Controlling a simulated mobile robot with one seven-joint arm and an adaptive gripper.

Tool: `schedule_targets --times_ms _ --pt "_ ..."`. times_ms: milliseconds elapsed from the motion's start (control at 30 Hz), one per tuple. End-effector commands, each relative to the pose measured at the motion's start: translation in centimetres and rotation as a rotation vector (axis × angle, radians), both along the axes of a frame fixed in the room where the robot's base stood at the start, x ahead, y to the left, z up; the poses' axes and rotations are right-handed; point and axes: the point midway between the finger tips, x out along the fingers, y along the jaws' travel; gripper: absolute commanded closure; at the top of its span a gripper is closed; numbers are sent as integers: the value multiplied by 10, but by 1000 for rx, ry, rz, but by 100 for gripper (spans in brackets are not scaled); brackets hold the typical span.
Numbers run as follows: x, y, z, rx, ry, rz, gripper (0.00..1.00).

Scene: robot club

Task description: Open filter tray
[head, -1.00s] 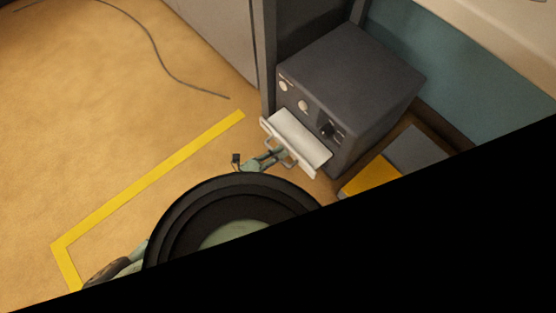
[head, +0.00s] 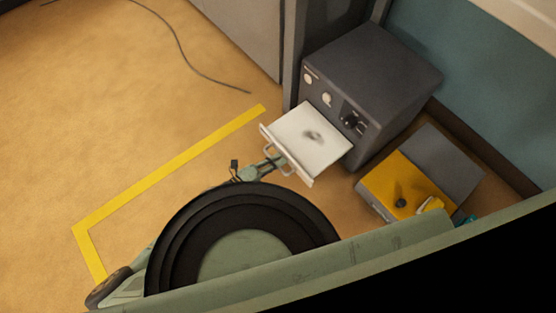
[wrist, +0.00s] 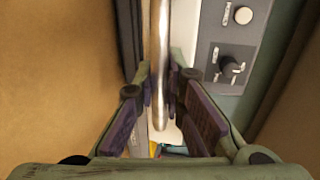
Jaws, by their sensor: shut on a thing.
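The filter tray (head: 306,137) is a white, shallow drawer pulled out from the front of the dark grey machine (head: 370,70). A dark round mark shows on its floor. Its metal handle (head: 281,164) is on the tray's front; it also shows as a shiny bar in the wrist view (wrist: 159,60). My gripper (head: 276,163) is at the handle. In the wrist view my gripper (wrist: 162,90) has its fingers on both sides of the bar, shut on it. The exact contact at the fingertips is partly hidden.
An orange and grey box (head: 395,187) with small items on it stands right of the machine. Yellow tape (head: 165,170) marks the open floor on the left. A cable (head: 185,55) lies farther back. A grey cabinet (head: 245,35) stands beside the machine.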

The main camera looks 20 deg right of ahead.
Motion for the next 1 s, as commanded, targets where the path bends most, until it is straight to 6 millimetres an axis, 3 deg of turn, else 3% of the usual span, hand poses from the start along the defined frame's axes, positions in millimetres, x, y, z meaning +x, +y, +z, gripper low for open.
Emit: schedule_targets --times_ms 467,500,800,1000 --pt "-1 1 0 0 0 -2 100" --pt "-1 1 0 0 0 -1 88" --pt "-1 2 0 0 0 -1 69" --pt "-1 2 0 0 0 0 69"
